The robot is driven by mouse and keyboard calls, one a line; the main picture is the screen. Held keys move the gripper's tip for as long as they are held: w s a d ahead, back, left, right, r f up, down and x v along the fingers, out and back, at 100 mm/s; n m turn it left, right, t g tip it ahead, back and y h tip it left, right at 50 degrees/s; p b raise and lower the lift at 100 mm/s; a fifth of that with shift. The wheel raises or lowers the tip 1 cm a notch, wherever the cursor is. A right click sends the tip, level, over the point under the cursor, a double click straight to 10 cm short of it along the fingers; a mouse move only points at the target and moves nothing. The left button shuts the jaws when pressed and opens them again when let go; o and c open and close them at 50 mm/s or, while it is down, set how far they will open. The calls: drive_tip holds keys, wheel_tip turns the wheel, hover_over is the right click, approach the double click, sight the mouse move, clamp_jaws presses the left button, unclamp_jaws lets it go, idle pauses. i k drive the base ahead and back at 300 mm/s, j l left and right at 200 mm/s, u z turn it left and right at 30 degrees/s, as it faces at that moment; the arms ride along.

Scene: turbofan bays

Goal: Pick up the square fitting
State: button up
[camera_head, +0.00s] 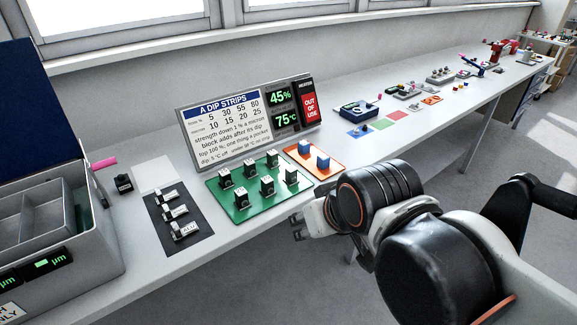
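My gripper (296,229) hangs in front of the bench's front edge, just right of the green tray. Its two fingertips show small and apart, with nothing visible between them; my arm hides part of it. I cannot make out for certain which item is the square fitting. Small parts sit farther along the bench, on a grey plate (403,91) and a grey block with knobs (440,76), too small to tell their shapes. My gripper is well away from these.
A green tray (241,210) holds several black-and-white blocks; an orange tray (325,174) holds two blue blocks. A dark mat (163,226) carries metal parts. A sign board (228,139) stands behind. A grey box (95,240) is at left.

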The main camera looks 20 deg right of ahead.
sight(250, 172)
drive_tip(key=i+j, duration=0.2)
drive_tip(key=j, duration=0.15)
drive_tip(key=i+j, duration=0.15)
drive_tip(key=j, duration=0.2)
drive_tip(key=i+j+z, duration=0.1)
drive_tip(key=z, duration=0.35)
drive_tip(key=j+z, duration=0.6)
drive_tip(key=z, duration=0.7)
drive_tip(key=i, duration=0.05)
